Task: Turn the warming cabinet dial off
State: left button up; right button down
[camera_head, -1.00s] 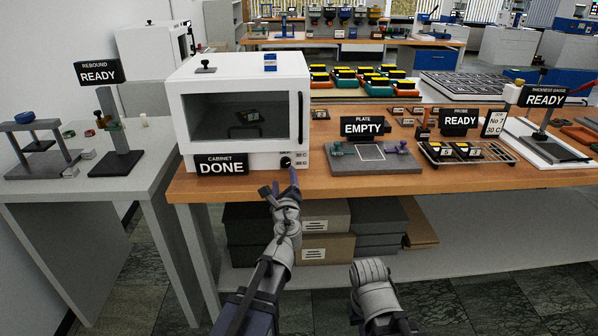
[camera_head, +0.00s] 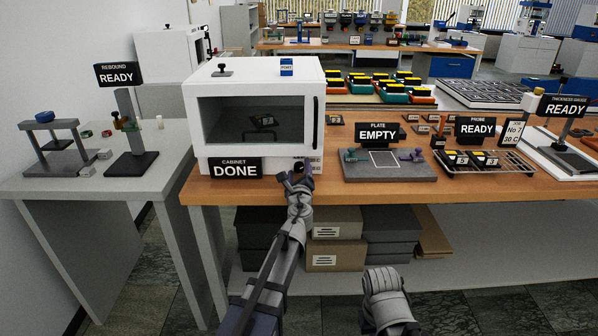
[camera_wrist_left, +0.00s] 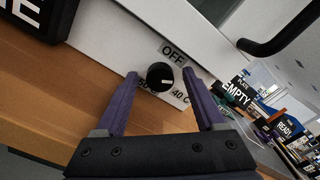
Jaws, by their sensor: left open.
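The white warming cabinet (camera_head: 214,172) stands on the wooden bench with a "DONE" sign at its lower left. Its black dial (camera_wrist_left: 160,76) shows in the left wrist view, on the white front panel. "OFF" is printed above the dial, with "50 C" and "40 C" below it. In the head view my gripper covers most of the dial. My left gripper (camera_head: 299,172) is at the cabinet's lower right front. In the left wrist view its purple fingers (camera_wrist_left: 161,83) are open, one on each side of the dial, with visible gaps. My right gripper is out of view.
The cabinet's dark vertical handle (camera_head: 316,92) is above the dial. To the right are the grey plate fixture (camera_head: 392,172) with an "EMPTY" sign and a wire rack (camera_head: 520,169). A grey table (camera_head: 30,187) stands left. Boxes (camera_head: 338,257) sit under the bench.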

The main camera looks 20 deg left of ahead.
pick_arm(q)
jog(key=shift+c, duration=0.4)
grip_shut()
